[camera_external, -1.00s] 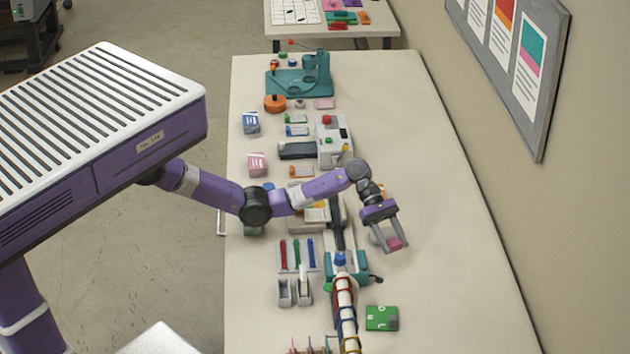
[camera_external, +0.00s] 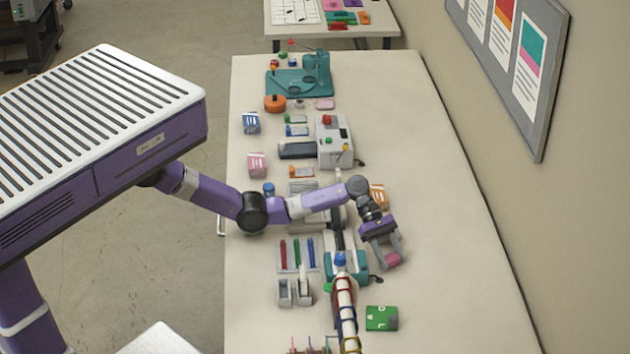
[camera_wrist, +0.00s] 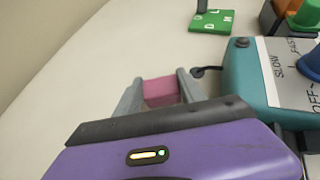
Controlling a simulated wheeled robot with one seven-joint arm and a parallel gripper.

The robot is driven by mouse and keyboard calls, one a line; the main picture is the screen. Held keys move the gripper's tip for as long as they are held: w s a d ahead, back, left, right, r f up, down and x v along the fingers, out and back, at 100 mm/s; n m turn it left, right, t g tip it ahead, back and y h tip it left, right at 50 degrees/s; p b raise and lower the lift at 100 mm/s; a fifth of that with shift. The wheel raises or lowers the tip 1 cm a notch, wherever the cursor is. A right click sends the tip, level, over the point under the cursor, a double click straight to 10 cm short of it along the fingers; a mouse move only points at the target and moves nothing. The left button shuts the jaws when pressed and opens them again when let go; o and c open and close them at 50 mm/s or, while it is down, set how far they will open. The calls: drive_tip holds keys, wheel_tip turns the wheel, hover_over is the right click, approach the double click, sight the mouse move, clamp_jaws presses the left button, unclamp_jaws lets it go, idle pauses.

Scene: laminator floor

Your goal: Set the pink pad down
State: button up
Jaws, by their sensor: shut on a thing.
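The pink pad (camera_external: 392,259) is a small pink block between the fingertips of my gripper (camera_external: 390,257). It also shows in the wrist view (camera_wrist: 161,91), with a grey finger on each side. My gripper is shut on it over the right part of the table, to the right of a teal machine (camera_external: 346,268). The pad seems low over the pale table top, but I cannot tell whether it touches. The pad's underside is hidden.
The teal machine with its SLOW/FAST panel (camera_wrist: 290,75) stands close on the right in the wrist view. A green box (camera_external: 381,318) lies nearer the front. An orange and white box (camera_external: 378,194) stands behind my gripper. The table's right side (camera_external: 460,250) is bare.

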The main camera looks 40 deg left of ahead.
drive_tip(key=shift+f, duration=0.35)
drive_tip(key=o, duration=1.3)
drive_tip(key=shift+r, duration=0.1)
drive_tip(key=shift+r, duration=0.3)
drive_tip(key=p+v, duration=1)
drive_tip(key=shift+d+r, duration=0.1)
drive_tip(key=shift+r, duration=0.25)
drive_tip(key=shift+p+v, duration=0.95)
drive_tip(key=shift+p, duration=0.1)
drive_tip(key=shift+f, duration=0.15)
drive_tip(key=shift+a, duration=0.2)
